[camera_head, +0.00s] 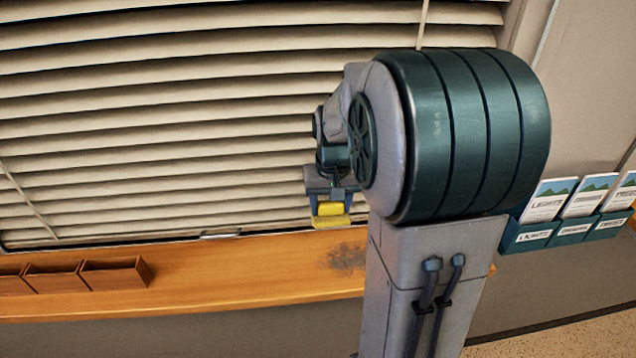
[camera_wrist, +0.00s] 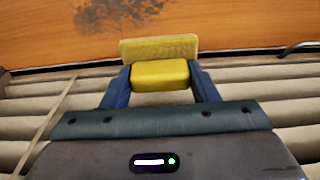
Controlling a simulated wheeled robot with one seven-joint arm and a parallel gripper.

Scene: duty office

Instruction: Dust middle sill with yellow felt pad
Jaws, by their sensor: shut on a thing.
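My gripper (camera_head: 330,209) is shut on the yellow felt pad (camera_head: 332,221). In the wrist view the pad's block (camera_wrist: 160,75) sits between the two blue fingers, with its flatter felt part (camera_wrist: 158,48) beyond the fingertips. The orange wooden sill (camera_head: 230,272) runs below the blinds. A dark dusty patch (camera_head: 347,257) lies on the sill, just below and right of the pad in the head view. It also shows in the wrist view (camera_wrist: 118,12), at the upper left. The pad appears to be above the sill, apart from the patch. My arm hides part of the sill's right end.
Closed blinds (camera_head: 170,120) hang behind the sill, close to my gripper. Wooden compartments (camera_head: 85,277) stand at the sill's left. Teal leaflet holders (camera_head: 572,230) are on the right. The sill between compartments and patch is clear.

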